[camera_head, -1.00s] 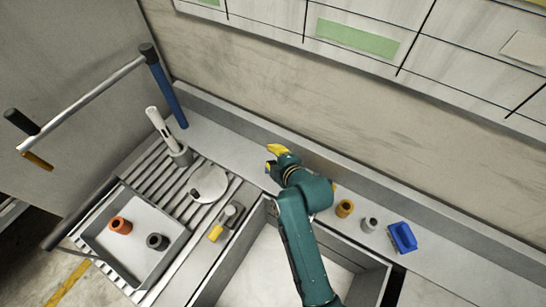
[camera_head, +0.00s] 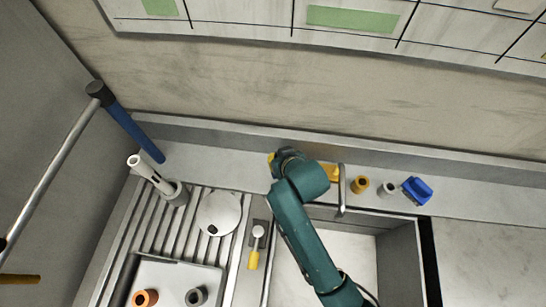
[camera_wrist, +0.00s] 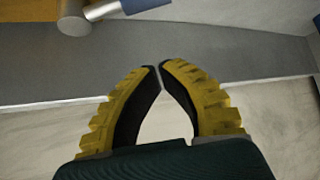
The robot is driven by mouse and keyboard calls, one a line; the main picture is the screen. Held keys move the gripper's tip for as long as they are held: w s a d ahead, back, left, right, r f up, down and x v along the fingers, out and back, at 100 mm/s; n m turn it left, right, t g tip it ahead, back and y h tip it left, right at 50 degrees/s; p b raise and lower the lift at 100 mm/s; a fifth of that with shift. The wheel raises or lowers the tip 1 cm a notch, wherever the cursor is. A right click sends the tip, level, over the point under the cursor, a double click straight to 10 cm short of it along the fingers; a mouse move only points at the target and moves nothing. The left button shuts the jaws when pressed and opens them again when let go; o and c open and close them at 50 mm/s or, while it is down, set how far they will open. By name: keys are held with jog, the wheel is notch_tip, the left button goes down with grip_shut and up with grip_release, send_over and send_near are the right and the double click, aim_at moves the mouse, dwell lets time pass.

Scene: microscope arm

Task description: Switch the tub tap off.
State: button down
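In the head view a thin metal tap spout (camera_head: 341,190) stands at the back edge of the tub (camera_head: 398,248), with a yellow-orange part (camera_head: 333,172) beside it. My arm partly covers this part. My gripper (camera_head: 272,160) is at the back ledge, left of the spout; it is mostly hidden by my wrist. In the wrist view my gripper (camera_wrist: 159,67) has its yellow, black-padded fingertips together with nothing between them. A grey round-ended piece with a metal tube (camera_wrist: 103,10) and blue part lies beyond the fingertips, apart from them; I cannot tell whether it belongs to the tap.
A yellow-handled lever (camera_head: 253,258) stands left of the tub. Farther left are a round disc (camera_head: 219,214), a white upright tube (camera_head: 150,172) and a blue post (camera_head: 132,128). An orange ring (camera_head: 361,185), a grey ring (camera_head: 388,189) and a blue brush-like block (camera_head: 417,190) sit right of the spout.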

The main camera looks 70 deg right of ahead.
jog(key=x, duration=0.7)
jog(key=shift+s+b, duration=0.1)
jog(key=shift+b, duration=0.3)
jog(key=shift+f, duration=0.3)
jog(key=shift+s+a+f+p, duration=0.15)
jog(key=shift+s+a+p, duration=0.1)
jog(key=shift+s+a, duration=0.4)
jog(key=shift+s+a+f+p, duration=0.2)
jog(key=shift+s+a, duration=0.35)
jog(key=shift+a, duration=0.2)
jog(key=shift+r, duration=0.1)
